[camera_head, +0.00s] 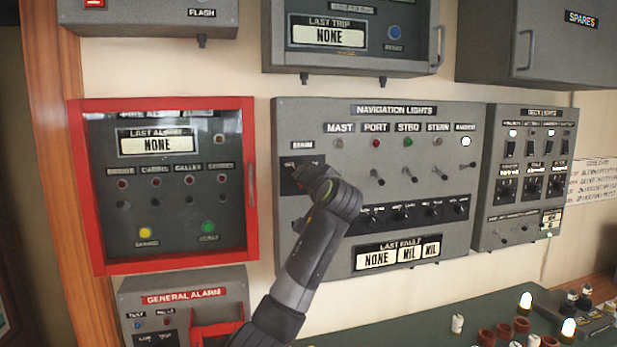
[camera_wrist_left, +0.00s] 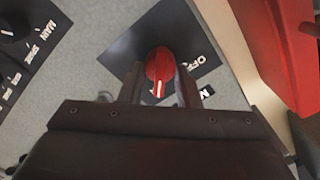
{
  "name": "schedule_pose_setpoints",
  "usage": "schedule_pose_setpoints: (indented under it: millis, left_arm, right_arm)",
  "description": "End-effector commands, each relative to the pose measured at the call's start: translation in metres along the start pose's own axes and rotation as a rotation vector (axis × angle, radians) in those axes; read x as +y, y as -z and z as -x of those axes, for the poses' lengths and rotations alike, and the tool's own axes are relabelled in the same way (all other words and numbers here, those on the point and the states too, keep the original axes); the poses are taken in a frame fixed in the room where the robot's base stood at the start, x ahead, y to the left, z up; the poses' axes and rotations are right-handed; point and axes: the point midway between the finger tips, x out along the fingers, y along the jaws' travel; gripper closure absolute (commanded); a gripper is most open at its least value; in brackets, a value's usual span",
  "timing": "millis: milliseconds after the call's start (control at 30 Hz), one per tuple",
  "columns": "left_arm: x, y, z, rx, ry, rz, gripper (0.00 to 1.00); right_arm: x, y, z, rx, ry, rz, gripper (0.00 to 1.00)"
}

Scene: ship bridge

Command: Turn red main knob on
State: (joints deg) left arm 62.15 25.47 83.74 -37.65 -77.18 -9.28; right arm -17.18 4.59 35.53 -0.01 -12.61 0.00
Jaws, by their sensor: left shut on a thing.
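The red main knob (camera_wrist_left: 160,68) sits on a dark square plate (camera_wrist_left: 140,40) in the left wrist view. The white line on the knob points toward the bottom of that picture. The letters OFF stand to its right, with another, partly hidden label below them. My left gripper (camera_wrist_left: 160,88) has one finger on each side of the knob and is shut on it. In the head view my left gripper (camera_head: 318,180) is at the MAIN plate (camera_head: 290,184) of the navigation lights panel (camera_head: 345,110), and my wrist hides most of the knob. My right gripper is not in view.
A red-framed alarm box (camera_head: 250,200) is close left of the navigation panel. The deck lights panel (camera_head: 480,215) adjoins it on the right. Small switches (camera_head: 408,176) and black knobs (camera_head: 432,212) are right of my gripper. A green surface (camera_head: 400,325) with small parts lies below.

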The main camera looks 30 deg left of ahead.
Motion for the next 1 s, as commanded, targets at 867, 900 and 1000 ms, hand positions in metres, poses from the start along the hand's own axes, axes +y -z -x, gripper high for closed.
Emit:
schedule_pose_setpoints:
  millis: [867,900,1000]
  left_arm:
    - [0.0005,0.0002,0.0001,0.001,-0.001,-0.046,0.49]
    - [0.0005,0.0002,0.0001,0.001,-0.001,-0.046,0.49]
    - [0.0005,0.0002,0.0001,0.001,-0.001,-0.046,0.49]
  right_arm:
    - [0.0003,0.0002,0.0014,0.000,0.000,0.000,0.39]
    - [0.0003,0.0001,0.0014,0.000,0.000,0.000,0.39]
    - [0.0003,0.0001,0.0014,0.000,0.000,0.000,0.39]
